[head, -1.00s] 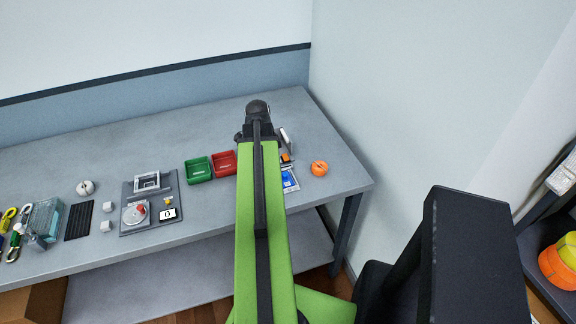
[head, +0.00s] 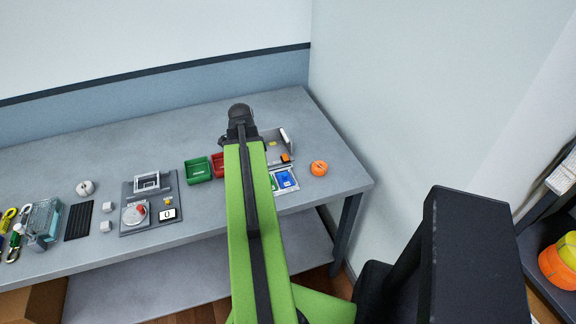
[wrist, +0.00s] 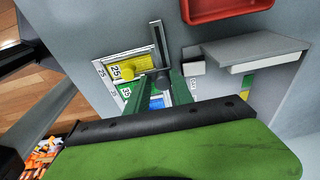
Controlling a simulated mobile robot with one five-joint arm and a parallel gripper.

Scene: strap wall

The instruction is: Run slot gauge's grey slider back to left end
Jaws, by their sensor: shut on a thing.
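The slot gauge shows in the wrist view as a narrow grey bar with a dark slot (wrist: 158,42), beside a panel with yellow, green and blue fields and the number 25 (wrist: 115,68). My gripper (wrist: 162,84) is shut at the bar, on what looks like the grey slider (wrist: 162,76); the fingers hide most of it. A stretch of slot is clear ahead of the fingers, towards the red tray. In the head view my gripper (head: 240,122) is over the table; my arm hides the bar, and the panel's green and blue part (head: 284,180) shows to the right.
A red tray (head: 217,160) and green tray (head: 198,169) stand left of my arm. A grey fixture with an orange piece (head: 286,158) and an orange ball-like object (head: 319,168) lie to the right. A dial board (head: 150,200) is further left.

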